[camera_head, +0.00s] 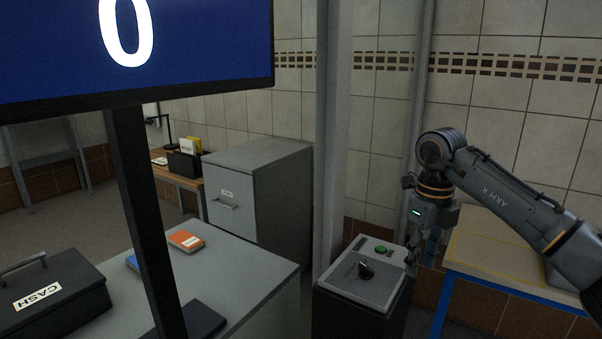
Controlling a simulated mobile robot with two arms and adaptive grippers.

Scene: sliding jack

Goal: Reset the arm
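My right arm (505,190) comes in from the right and bends down at its wrist. My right gripper (424,245) hangs pointing down, just beside the right edge of a dark pedestal with a grey top panel (345,280). Its fingers are small and dark here, and I cannot tell whether they are open or shut. The panel carries a green button (380,249) and a dark knob or lever (365,269). My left gripper is not in view.
A screen (200,45) showing "0" stands on a black post at the left. A grey desk (250,280) holds a black cash box (50,295) and an orange booklet (186,241). A filing cabinet (265,190) stands behind. A blue-framed table (490,250) is at the right.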

